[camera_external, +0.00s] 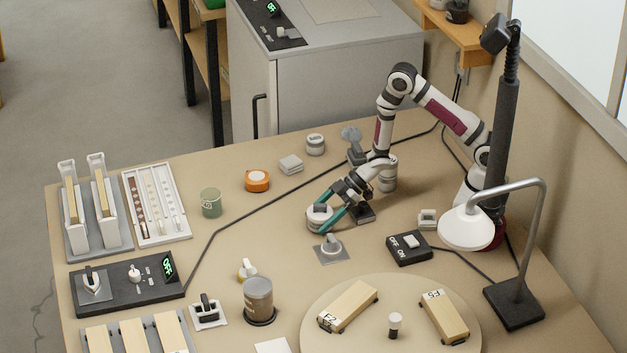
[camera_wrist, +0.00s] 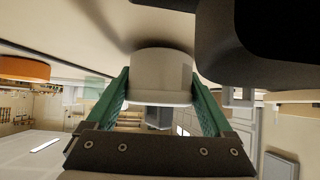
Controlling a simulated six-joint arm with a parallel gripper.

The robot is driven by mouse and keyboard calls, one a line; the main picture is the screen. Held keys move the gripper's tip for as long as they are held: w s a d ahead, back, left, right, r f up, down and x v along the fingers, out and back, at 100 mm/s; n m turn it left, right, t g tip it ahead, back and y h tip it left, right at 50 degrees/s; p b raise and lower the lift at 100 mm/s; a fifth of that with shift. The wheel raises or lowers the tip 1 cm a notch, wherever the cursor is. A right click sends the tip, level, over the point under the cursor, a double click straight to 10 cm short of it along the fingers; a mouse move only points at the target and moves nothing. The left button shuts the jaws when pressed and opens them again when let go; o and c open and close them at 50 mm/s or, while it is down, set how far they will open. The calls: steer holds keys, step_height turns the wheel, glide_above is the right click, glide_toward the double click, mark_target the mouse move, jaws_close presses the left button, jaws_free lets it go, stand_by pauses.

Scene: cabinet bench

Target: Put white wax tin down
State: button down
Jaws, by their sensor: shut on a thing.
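The white wax tin (camera_external: 319,218) is a short round white tin near the middle of the bench. My gripper (camera_external: 329,211) reaches down to it from the right, with its green fingers on either side of the tin. In the wrist view the tin (camera_wrist: 160,75) sits between the two green fingers of my gripper (camera_wrist: 160,98), which are shut on it. The tin is at or very near the bench top; I cannot tell whether it touches.
A grey plate with a knob (camera_external: 331,249) lies just in front of the tin. An orange tin (camera_external: 257,180) and a green cup (camera_external: 210,202) stand to the left. A black cable (camera_external: 270,197) crosses the bench behind. A round board (camera_external: 390,290) is in front.

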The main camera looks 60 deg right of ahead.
steer(key=shift+f, duration=0.2)
steer(key=shift+f, duration=0.1)
